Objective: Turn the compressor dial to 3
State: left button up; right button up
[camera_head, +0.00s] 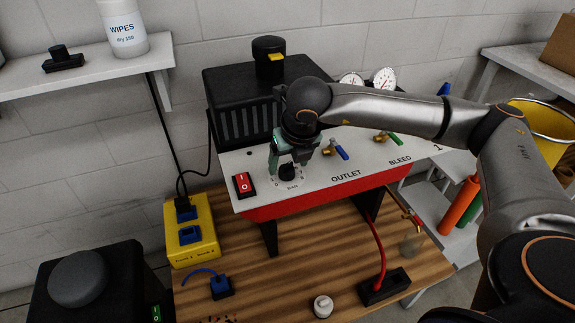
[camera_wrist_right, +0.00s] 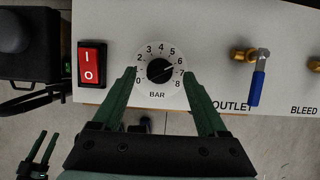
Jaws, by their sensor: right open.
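The compressor dial is a black round knob (camera_wrist_right: 160,70) on a white scale marked 0 to 8 BAR. Its white pointer line aims to the upper right, at about 6 to 7. In the head view the dial (camera_head: 288,173) sits on the white sloped panel, right of the red switch. My right gripper (camera_wrist_right: 160,74) is open, with its green fingertips on either side of the dial; contact cannot be told. It also shows in the head view (camera_head: 288,163), reaching down over the dial. My left gripper (camera_wrist_right: 48,134) shows small at the lower left of the wrist view, its fingers apart.
The red rocker switch (camera_wrist_right: 89,65) is close left of the dial. The OUTLET valve with a blue lever (camera_wrist_right: 259,78) sticks out to the right. Black machinery (camera_head: 240,100) stands behind the panel. The wooden bench (camera_head: 300,270) below holds a yellow power box (camera_head: 193,245).

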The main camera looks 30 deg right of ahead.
jog(key=shift+x, duration=1.05)
grip_shut()
